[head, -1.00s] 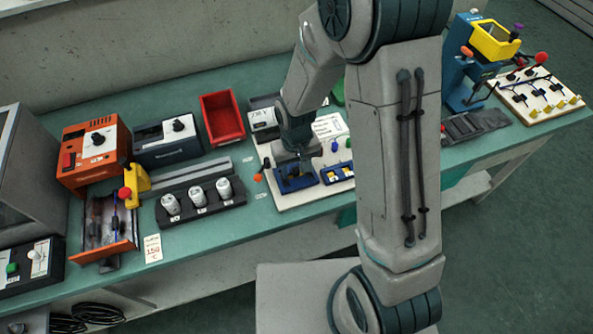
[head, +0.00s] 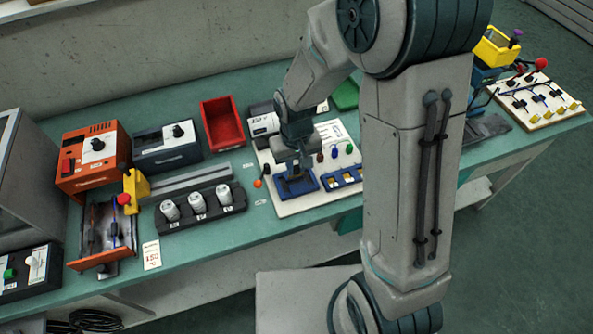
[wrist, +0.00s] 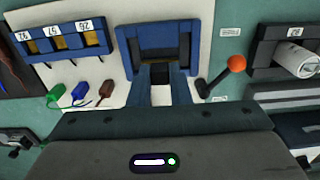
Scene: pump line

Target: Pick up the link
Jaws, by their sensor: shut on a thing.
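My gripper (wrist: 165,78) points at the square blue holder (wrist: 158,25) on the white board, its two fingertips at the holder's near edge. In the head view my gripper (head: 297,172) is over that blue holder (head: 310,183). The fingers are shut on the link, which is mostly hidden between them; only a small yellowish bit shows at the tips in the wrist view. I cannot tell whether it is clear of the holder.
Beside it is a blue rack with yellow pieces (wrist: 96,42). An orange-knobbed lever (wrist: 236,63) stands close to the right of my fingers. Green, blue and brown plugs (wrist: 106,90) lie left. A red bin (head: 221,123) and a black block with white cylinders (head: 198,203) stand left.

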